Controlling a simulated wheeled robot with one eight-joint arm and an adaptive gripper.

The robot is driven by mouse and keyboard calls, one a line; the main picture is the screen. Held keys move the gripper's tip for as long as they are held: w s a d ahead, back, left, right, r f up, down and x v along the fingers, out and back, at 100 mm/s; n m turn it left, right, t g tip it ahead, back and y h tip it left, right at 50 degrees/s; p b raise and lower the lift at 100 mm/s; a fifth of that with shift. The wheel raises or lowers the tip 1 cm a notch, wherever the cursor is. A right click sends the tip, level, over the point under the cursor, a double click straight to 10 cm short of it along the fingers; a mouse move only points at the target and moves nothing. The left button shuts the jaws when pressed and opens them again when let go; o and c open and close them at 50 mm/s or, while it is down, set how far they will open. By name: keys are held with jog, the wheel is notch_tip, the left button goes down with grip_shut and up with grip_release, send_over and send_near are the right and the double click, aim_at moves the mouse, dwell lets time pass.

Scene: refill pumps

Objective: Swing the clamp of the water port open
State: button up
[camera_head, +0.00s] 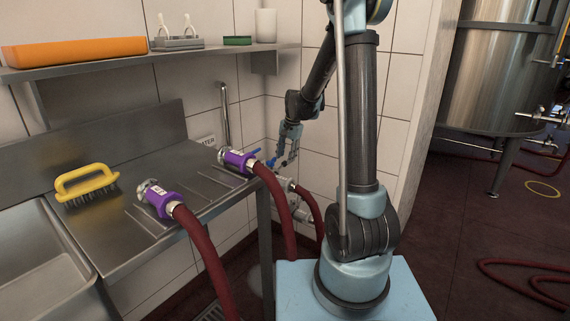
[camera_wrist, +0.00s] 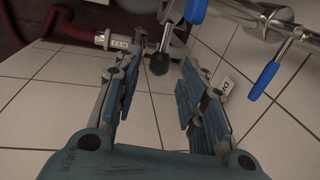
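My gripper (camera_wrist: 163,66) is open, with its two fingers apart and pointing at the pipework by the wall. A black ball knob (camera_wrist: 159,64) on a thin metal lever shows between the fingertips in the wrist view; I cannot tell whether it is the clamp's handle or whether a finger touches it. A grey fitting (camera_wrist: 116,41) with a printed label sits just left of the fingertips, with a dark red hose beyond it. In the head view my gripper (camera_head: 288,150) is beyond the counter's right end, above the wall fittings (camera_head: 287,184). The clamp's state is unclear.
Blue-handled valves (camera_wrist: 264,79) on a steel pipe lie close to the right finger. Two purple hose couplings (camera_head: 161,199) (camera_head: 237,161) rest on the steel counter (camera_head: 120,240), near a yellow brush (camera_head: 86,184). Dark red hoses (camera_head: 205,255) hang over its edge.

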aim_at(285, 162)
jog(key=shift+w+a+f, duration=0.1)
jog(key=shift+a+f, duration=0.05)
jog(key=shift+f, duration=0.8)
jog(key=shift+w+a+f, duration=0.1)
jog(key=shift+a+f, duration=0.05)
jog(key=shift+f, duration=0.75)
grip_shut()
